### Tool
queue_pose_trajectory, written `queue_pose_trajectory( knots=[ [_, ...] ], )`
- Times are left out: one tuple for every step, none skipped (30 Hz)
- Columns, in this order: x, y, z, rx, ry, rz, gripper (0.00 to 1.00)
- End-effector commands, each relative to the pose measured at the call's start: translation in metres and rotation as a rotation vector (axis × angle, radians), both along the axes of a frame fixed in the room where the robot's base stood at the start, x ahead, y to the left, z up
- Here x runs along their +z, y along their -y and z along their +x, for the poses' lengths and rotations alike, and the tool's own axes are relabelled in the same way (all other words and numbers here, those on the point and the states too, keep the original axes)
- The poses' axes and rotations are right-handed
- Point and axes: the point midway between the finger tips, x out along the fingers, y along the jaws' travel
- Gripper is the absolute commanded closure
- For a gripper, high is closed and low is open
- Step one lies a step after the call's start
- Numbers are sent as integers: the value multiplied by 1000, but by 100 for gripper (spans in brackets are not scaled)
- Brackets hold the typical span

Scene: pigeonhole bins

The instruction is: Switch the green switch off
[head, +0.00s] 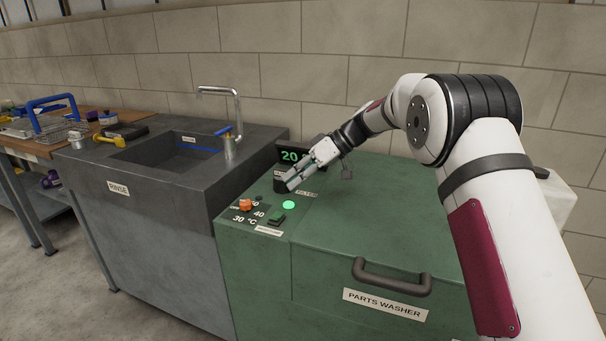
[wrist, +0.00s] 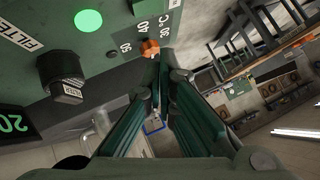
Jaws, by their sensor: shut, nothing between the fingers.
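The washer's control panel shows in the head view. A dark green rocker switch (head: 276,218) sits near its front edge, above a small white label (head: 268,230). I cannot tell which way the rocker is tipped. A round green lamp (head: 289,205) is lit just behind it, and shows in the wrist view (wrist: 88,20). My gripper (head: 290,182) is shut and empty over the panel's rear part, apart from the switch.
The orange knob (head: 245,205) stands left of the switch. A black block-shaped control (wrist: 62,75) is near the FILTER label (wrist: 20,35). A display (head: 291,155) reading 20 stands behind. A lid handle (head: 392,277) is at front right; a sink tap (head: 231,115) rises left.

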Motion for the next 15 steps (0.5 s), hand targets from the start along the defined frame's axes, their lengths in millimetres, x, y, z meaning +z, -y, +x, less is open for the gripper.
queue_pose_trajectory(
  knots=[
    [-8,-9,-1,3,-3,-1,100],
    [-12,-14,-1,2,-3,0,100],
    [-17,-19,-2,2,-4,-1,100],
    [-21,-24,-2,3,-3,-1,100],
    [-25,-28,-2,3,-3,-1,100],
    [-29,-34,-2,2,-2,-1,100],
    [-32,-38,-2,2,-2,-1,100],
    [-37,-38,-4,1,-3,-2,100],
    [-43,-37,-7,-1,-5,-2,100],
    [-46,-38,-8,-1,-3,-2,100],
    [-50,-38,-10,-2,-4,-2,100],
    [-54,-39,-12,0,-3,-1,100],
    [-57,-40,-13,1,-2,-1,100],
    [-59,-40,-14,0,-3,0,100],
    [-61,-41,-15,0,-2,0,100]
  ],
)
